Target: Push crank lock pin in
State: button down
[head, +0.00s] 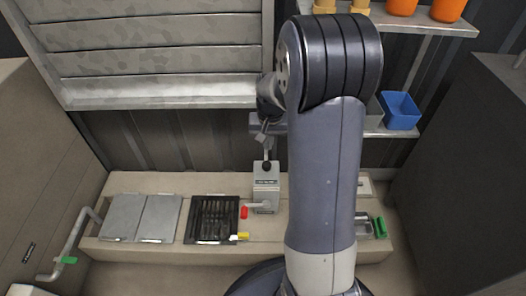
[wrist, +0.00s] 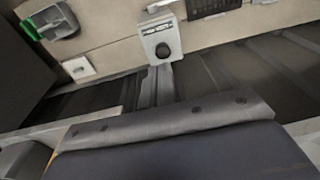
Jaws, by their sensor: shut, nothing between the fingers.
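The box also shows in the wrist view (wrist: 153,32), with the knob (wrist: 162,50) facing my camera. A rod with a red grip (head: 244,211) sits at the box's lower left. My gripper (head: 267,152) is shut and empty, just above the knob in the head view, partly hidden by my arm. In the wrist view its narrow fingers (wrist: 158,75) end close to the box. Contact is unclear.
Grey lids (head: 142,217) and a black grate (head: 212,219) lie left of the box. A yellow piece (head: 243,236) is by the grate. A green-handled fitting (head: 380,227) is at right. A blue bin (head: 399,110) sits on a shelf. A ribbed wall stands behind.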

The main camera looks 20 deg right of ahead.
aim_at(267, 166)
jog(key=w+f+b, duration=0.1)
jog(key=f+b, duration=0.1)
jog(key=f, duration=0.2)
jog(key=w+d+f+b, duration=0.1)
jog(key=w+f+b, duration=0.1)
jog(key=f, duration=0.3)
jog(key=w+f+b, duration=0.1)
jog(key=f, duration=0.4)
jog(key=shift+w+d+f+b, duration=0.15)
jog(key=shift+w+d+b, duration=0.05)
jog(key=shift+d+b, duration=0.2)
notch_tip(267, 166, down, 3)
jog(key=shift+f+b, duration=0.2)
jog(key=shift+b, duration=0.5)
jog(key=shift+s+a, duration=0.1)
